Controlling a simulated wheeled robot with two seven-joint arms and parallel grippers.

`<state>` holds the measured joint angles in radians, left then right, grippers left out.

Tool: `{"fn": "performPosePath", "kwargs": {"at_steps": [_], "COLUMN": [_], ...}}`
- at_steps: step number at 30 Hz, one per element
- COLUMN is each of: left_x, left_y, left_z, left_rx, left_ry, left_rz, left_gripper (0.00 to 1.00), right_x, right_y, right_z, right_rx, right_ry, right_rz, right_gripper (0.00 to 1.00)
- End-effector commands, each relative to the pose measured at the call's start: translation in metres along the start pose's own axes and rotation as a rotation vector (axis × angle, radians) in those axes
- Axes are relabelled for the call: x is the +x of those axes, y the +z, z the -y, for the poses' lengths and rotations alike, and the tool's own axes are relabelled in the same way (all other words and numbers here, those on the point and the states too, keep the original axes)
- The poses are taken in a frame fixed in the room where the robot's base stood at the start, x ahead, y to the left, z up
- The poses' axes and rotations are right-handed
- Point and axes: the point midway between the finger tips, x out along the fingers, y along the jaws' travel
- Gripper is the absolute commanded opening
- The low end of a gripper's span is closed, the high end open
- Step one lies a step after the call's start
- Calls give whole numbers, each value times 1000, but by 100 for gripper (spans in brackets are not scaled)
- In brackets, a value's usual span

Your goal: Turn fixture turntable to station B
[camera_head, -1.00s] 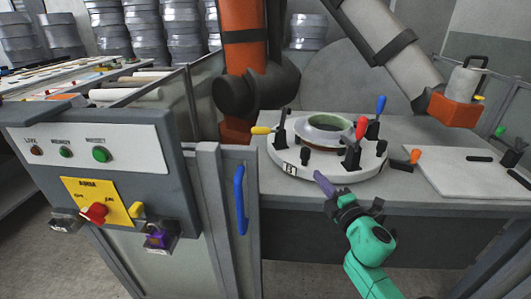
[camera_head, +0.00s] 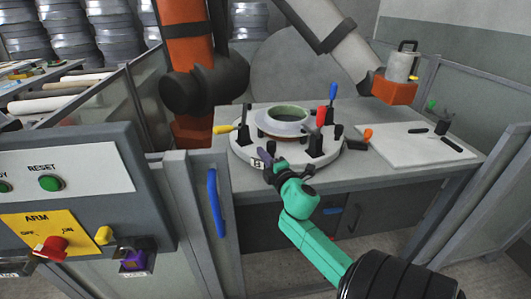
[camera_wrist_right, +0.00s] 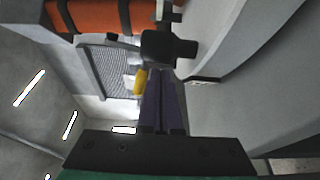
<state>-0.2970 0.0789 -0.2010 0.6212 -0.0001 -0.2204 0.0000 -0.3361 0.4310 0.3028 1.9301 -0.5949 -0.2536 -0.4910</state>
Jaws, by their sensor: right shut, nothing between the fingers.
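The fixture turntable (camera_head: 242,151) is a round light disc on the grey bench, with a pale ring-shaped mould (camera_head: 283,121) in its middle. Clamps with yellow (camera_head: 223,129), blue and red handles stand around the ring. A small white label (camera_head: 257,163) with an unreadable dark mark is on its front rim. My right gripper (camera_head: 264,153), with purple fingers, is shut and empty at the front-left rim, close to the label. In the wrist view its fingers (camera_wrist_right: 162,100) lie beside the curved rim (camera_wrist_right: 225,100); I cannot tell whether they touch. My left gripper is not in view.
A control panel (camera_head: 75,175) with a red switch on a yellow plate stands at left. A gate with a blue handle (camera_head: 215,203) is beside the bench. An orange and grey industrial arm (camera_head: 185,45) rises behind. A white board (camera_head: 415,152) lies right of the turntable.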

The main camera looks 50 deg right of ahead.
Motion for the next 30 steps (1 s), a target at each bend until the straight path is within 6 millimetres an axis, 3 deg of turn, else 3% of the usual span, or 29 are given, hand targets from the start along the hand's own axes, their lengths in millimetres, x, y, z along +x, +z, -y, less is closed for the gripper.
{"fn": "performPosePath", "kwargs": {"at_steps": [5,30], "left_x": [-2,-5], "left_y": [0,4], "left_z": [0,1], "left_rx": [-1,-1], "left_ry": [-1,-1], "left_rz": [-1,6], "left_gripper": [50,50], "right_x": [-3,-6], "right_y": [8,10], "right_z": [0,0], "right_rx": [1,0], "right_ry": [0,1], "right_rz": [-1,0], "right_gripper": [0,0]}}
